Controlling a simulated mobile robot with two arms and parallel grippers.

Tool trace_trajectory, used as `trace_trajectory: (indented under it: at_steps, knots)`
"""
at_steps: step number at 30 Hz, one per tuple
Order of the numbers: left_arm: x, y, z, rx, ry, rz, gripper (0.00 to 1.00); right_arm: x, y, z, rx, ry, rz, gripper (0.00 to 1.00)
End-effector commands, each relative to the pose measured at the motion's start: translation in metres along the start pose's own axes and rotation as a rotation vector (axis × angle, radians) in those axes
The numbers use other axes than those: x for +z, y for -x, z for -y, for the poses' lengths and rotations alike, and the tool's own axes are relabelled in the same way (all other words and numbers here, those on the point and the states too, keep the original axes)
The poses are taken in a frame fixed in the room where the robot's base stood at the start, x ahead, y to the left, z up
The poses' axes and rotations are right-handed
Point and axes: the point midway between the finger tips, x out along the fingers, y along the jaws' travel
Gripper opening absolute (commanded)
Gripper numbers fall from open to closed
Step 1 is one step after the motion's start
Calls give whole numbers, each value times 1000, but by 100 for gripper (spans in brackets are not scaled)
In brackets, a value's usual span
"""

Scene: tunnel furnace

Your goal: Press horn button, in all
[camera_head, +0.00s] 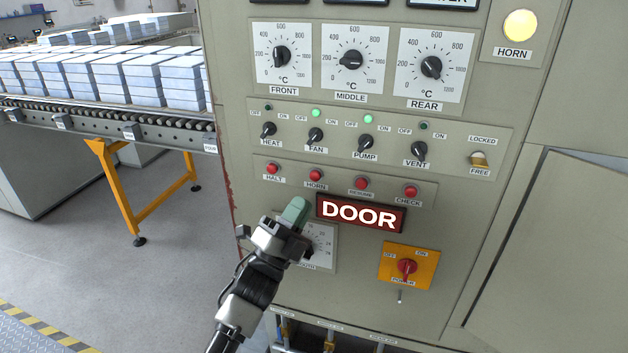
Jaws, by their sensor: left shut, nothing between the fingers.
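The horn button (316,175) is a small red push button in a row on the grey control panel (480,230). It is labelled HORN and is the second from the left, between the HALT button (272,169) and the RESUME button (361,183). My left gripper (297,209) is shut, with green fingertips, below the horn button in the picture and just left of the red DOOR sign (361,213). Whether its tips touch the panel I cannot tell. It partly covers a dial plate (322,247). My right gripper is not in view.
A CHECK button (411,191) ends the row on the right. Black switches, such as FAN (315,135), sit above. A round lit HORN lamp (520,25) is at the top right. An orange POWER switch (408,266) is below. A roller conveyor (110,121) stands at left.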

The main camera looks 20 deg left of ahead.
Motion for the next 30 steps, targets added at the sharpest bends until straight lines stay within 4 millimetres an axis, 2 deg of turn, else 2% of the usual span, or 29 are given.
trace_trajectory:
  at_steps: [9,14,30]
  knots:
    - [23,-29,-25,-1,0,0,0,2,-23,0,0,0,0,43]
    - [29,-39,-31,-1,1,-1,0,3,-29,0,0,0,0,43]
    - [32,-44,-32,0,1,0,0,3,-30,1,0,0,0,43]
